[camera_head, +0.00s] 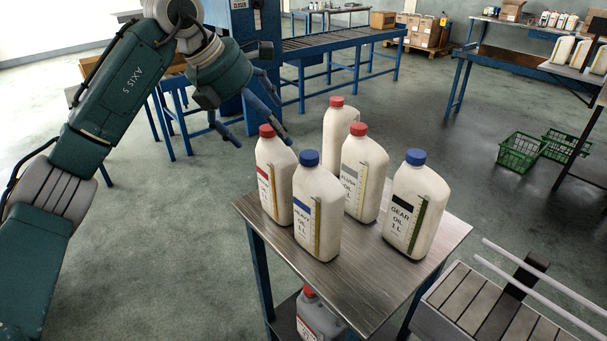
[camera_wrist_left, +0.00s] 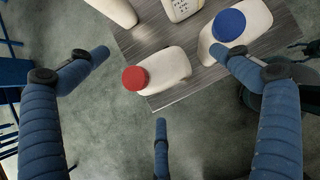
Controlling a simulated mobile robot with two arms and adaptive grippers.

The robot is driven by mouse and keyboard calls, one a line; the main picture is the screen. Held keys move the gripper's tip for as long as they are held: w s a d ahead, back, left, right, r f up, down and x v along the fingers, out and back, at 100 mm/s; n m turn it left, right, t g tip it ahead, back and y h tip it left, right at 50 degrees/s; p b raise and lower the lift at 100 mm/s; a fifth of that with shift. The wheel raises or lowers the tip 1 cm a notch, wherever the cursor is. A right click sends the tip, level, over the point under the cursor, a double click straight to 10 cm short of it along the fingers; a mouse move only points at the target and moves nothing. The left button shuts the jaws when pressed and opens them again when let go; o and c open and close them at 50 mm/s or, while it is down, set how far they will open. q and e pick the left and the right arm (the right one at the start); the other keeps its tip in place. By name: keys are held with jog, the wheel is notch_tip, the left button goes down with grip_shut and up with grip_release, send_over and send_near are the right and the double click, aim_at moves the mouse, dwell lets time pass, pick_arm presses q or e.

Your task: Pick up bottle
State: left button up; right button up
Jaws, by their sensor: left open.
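Several white oil bottles stand upright on a small metal-topped table (camera_head: 322,270). A red-capped bottle (camera_head: 274,178) is at the table's left edge, nearest my left gripper. A blue-capped bottle (camera_head: 317,210) stands in front, and a blue-capped gear oil bottle (camera_head: 415,208) is at the right. Two more red-capped bottles (camera_head: 363,177) (camera_head: 338,132) stand behind. My left gripper (camera_head: 250,135) is open and empty, above and left of the nearest red-capped bottle. In the left wrist view, that red-capped bottle (camera_wrist_left: 160,72) lies ahead of the spread fingers (camera_wrist_left: 160,125). My right gripper is not seen.
A grey bottle (camera_head: 318,318) with a red cap sits on the table's lower shelf. A slatted bench with rails (camera_head: 490,310) is at the lower right. Green crates (camera_head: 520,152) lie on the floor. A roller conveyor (camera_head: 335,40) runs behind. The floor left of the table is clear.

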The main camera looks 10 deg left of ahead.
aim_at(268, 147)
pick_arm(q)
jog(key=shift+w+a, duration=0.25)
jog(key=shift+a, duration=0.15)
jog(key=shift+s+a+f, duration=0.1)
jog(key=shift+f, duration=0.2)
jog(key=shift+s+a+f+p, duration=0.1)
jog(key=shift+f+p, duration=0.35)
jog(key=shift+f, duration=0.5)
jog(key=p+x, duration=0.2)
jog(key=x, duration=0.4)
jog(key=shift+a, duration=0.2)
jog(key=shift+w+f, duration=0.2)
jog(key=shift+f, duration=0.2)
jog(key=shift+w+d+f, duration=0.2)
jog(key=shift+f, duration=0.05)
jog(key=shift+s+r, duration=0.1)
jog(key=shift+s, duration=0.1)
jog(key=c, duration=2.1)
jog(key=shift+w+r, duration=0.1)
